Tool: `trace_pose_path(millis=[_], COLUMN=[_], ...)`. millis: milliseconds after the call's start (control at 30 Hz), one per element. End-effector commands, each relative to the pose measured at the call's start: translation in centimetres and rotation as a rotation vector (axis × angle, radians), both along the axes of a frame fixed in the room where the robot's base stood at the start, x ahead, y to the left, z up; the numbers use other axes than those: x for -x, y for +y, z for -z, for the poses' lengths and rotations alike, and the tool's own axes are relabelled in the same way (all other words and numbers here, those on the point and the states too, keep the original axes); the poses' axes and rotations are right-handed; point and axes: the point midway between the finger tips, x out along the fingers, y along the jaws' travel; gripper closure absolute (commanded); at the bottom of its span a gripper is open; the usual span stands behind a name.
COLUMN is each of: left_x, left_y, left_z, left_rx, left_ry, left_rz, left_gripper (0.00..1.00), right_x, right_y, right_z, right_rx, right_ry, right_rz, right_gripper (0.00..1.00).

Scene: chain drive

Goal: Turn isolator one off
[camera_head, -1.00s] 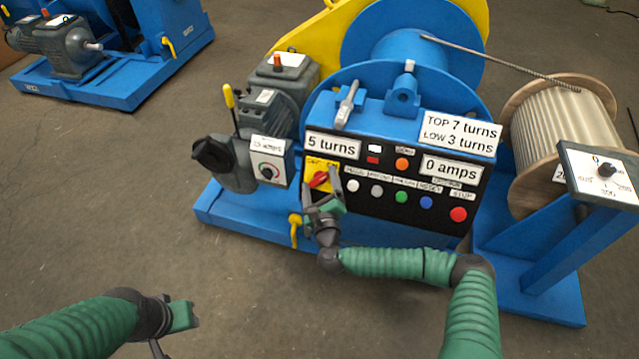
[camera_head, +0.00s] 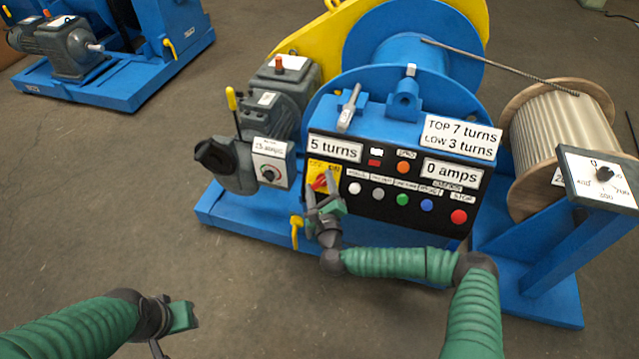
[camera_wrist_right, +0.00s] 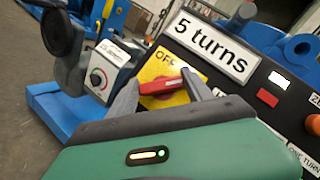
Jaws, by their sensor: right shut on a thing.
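The isolator is a red rotary handle (camera_wrist_right: 163,86) on a yellow plate (camera_wrist_right: 165,66) marked OFF, at the left end of the black control panel. In the head view the red handle (camera_head: 320,182) sits below the "5 turns" label. My right gripper (camera_head: 322,186) is at the handle, its two grey fingers on either side of it and shut on it. In the right wrist view the handle lies nearly level, slightly tilted, between the fingertips (camera_wrist_right: 165,88). My left gripper (camera_head: 182,317) is low at the left, away from the machine; its fingers are not clear.
The black panel (camera_head: 400,215) carries several coloured buttons right of the isolator. A dial box (camera_head: 271,163) stands close on its left. A yellow hook-like handle (camera_head: 296,232) hangs just below. A rope reel (camera_head: 555,130) and a dial stand (camera_head: 600,178) are at the right.

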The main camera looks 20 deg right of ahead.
Motion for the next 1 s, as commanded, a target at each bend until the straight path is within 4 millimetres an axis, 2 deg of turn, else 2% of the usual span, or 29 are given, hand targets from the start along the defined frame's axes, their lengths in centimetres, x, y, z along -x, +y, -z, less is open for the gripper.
trace_pose_path(millis=[1000], left_x=[0.0], left_y=[0.0], left_z=[-12.6], left_rx=[0.0], left_ry=[0.0], left_rz=[0.0], left_gripper=[0.64], right_x=[0.0], right_y=[-0.2], right_z=[-0.6], right_rx=[0.663], right_ry=[0.454], right_rz=[-0.398], right_gripper=[0.81])
